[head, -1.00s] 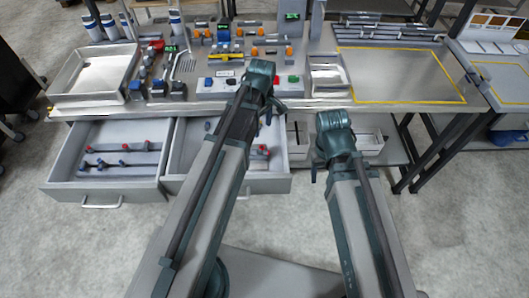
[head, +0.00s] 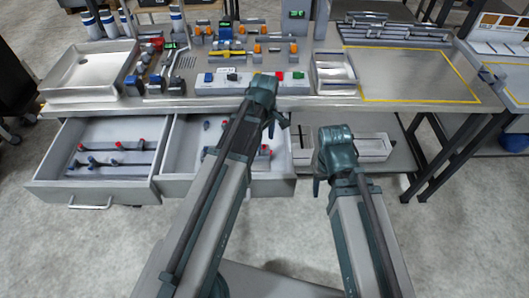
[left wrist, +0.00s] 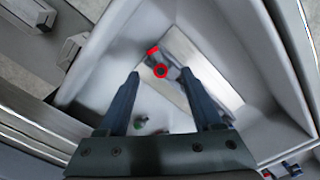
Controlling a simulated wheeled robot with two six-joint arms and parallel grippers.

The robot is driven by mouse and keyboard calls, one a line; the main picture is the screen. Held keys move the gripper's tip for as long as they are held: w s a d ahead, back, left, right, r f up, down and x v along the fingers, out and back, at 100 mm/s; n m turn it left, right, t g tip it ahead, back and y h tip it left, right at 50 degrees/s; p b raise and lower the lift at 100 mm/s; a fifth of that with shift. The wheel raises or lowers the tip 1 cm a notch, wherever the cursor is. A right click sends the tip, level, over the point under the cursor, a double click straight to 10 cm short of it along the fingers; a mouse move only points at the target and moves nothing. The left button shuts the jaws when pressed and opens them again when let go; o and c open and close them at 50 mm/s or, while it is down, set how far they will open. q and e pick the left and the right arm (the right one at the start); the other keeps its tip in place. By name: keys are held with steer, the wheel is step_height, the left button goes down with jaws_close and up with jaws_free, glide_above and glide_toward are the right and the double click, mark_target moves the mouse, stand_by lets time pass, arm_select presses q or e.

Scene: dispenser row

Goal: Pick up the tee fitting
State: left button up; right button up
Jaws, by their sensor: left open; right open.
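In the left wrist view a small dark grey fitting with red ends (left wrist: 161,66), which looks like the tee fitting, lies on a light plate inside a grey, walled container. My left gripper (left wrist: 160,75) is open above it, with the fitting showing between the fingertips and not gripped. In the head view my left gripper (head: 277,123) hangs at the right end of the right-hand open drawer (head: 185,165), its fingers partly hidden by the wrist. My right gripper (head: 317,186) hangs lower and to the right, mostly hidden behind its own wrist; it is open.
The left open drawer (head: 75,182) holds several red- and blue-ended parts. The bench above carries a grey tray (head: 62,93), a button panel (head: 250,88) and a small bin (head: 338,88). A white bin (head: 372,158) stands on the lower shelf. The yellow-outlined area (head: 405,75) is clear.

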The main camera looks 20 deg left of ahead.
mark_target(264, 146)
arm_select(q)
step_height(264, 146, down, 5)
steer(key=b, duration=0.4)
steer(key=shift+a, duration=0.1)
steer(key=shift+r, duration=0.1)
jaws_close()
